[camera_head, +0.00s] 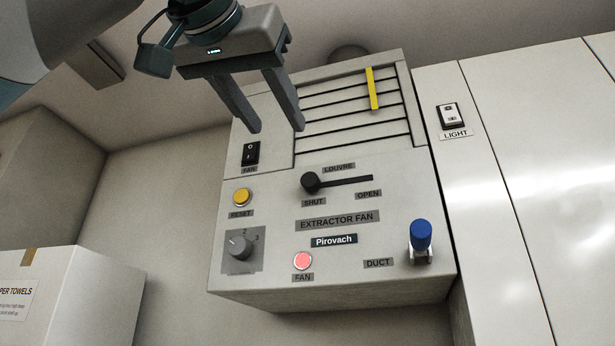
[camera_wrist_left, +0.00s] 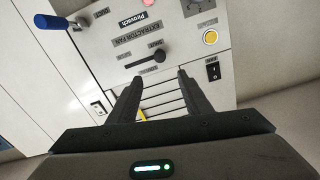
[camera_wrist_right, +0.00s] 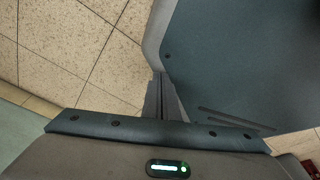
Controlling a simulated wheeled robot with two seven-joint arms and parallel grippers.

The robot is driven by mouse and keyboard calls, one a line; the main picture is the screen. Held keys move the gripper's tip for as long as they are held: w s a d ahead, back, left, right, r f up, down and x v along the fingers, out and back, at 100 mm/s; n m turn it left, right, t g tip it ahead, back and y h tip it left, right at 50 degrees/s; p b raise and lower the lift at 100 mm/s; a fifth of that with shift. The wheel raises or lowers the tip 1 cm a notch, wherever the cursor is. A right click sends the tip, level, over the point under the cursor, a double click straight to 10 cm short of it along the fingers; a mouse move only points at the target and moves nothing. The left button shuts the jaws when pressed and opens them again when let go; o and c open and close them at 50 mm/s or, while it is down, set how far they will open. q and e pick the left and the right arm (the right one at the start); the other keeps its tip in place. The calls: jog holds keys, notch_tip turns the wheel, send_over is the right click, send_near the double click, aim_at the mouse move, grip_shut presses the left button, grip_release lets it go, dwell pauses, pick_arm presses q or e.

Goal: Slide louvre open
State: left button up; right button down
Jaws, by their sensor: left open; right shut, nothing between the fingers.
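The louvre slider is a black round knob (camera_head: 311,182) at the left, SHUT end of a dark horizontal slot (camera_head: 350,180) on the extractor fan panel (camera_head: 270,292). The OPEN label (camera_head: 368,194) is at the slot's right end. The knob also shows in the left wrist view (camera_wrist_left: 159,55). My left gripper (camera_head: 278,130) is open and empty, above and left of the knob, in front of the louvre slats (camera_head: 350,105); it does not touch the knob. My right gripper (camera_wrist_right: 160,82) is shut and empty, seen only in the right wrist view, over a tiled floor.
The panel also has a black FAN rocker (camera_head: 250,153), yellow RESET button (camera_head: 242,196), rotary dial (camera_head: 240,248), lit red FAN button (camera_head: 302,261) and blue DUCT lever (camera_head: 421,236). A light switch (camera_head: 450,115) is at right; a paper towels box (camera_head: 80,295) at lower left.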

pick_arm(q)
jog(key=p, duration=0.2)
send_near(309, 177)
jog(key=p+x, duration=0.4)
jog(key=x, duration=0.5)
jog(key=shift+w+p, duration=0.1)
jog(key=shift+p, duration=0.25)
pick_arm(e)
jog(key=s+d+r+g, duration=0.1)
jog(key=s+d+r, duration=0.1)
jog(key=s+r, duration=0.3)
jog(key=shift+s+d+g+h, duration=0.3)
jog(key=shift+s+g, duration=0.1)
jog(key=shift+s, duration=0.25)
pick_arm(q)
jog(key=shift+c, duration=0.7)
pick_arm(e)
jog(key=shift+a, duration=0.1)
pick_arm(q)
grip_shut()
